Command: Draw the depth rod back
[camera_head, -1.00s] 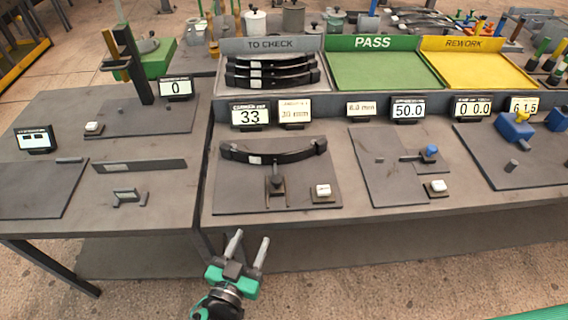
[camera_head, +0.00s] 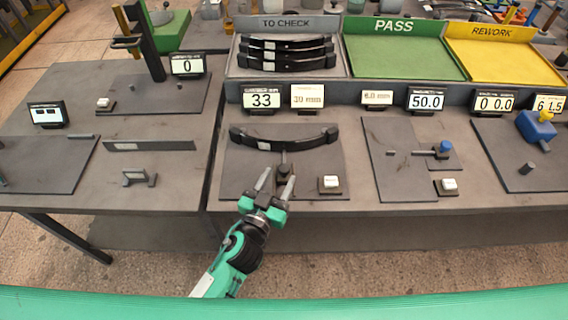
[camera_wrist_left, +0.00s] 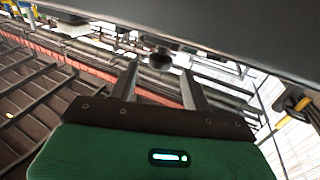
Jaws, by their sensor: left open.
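A dark rod with a round end, apparently the depth rod (camera_head: 283,169), stands on the left gauge plate (camera_head: 238,178), just in front of a black curved spring (camera_head: 285,141). My left gripper (camera_head: 276,184) is at the front edge of this plate, with its two fingers apart and pointing at the rod. In the left wrist view a dark round knob (camera_wrist_left: 159,61) shows between the open fingertips, with a gap on both sides. I cannot tell whether the fingers reach past it. My right gripper is not in view.
A white button (camera_head: 330,182) sits right of the rod. A display reading 33 (camera_head: 262,97) stands behind the spring. The TO CHECK tray (camera_head: 240,66) holds several springs, and the green PASS tray (camera_head: 400,58) and yellow REWORK tray (camera_head: 500,62) look empty.

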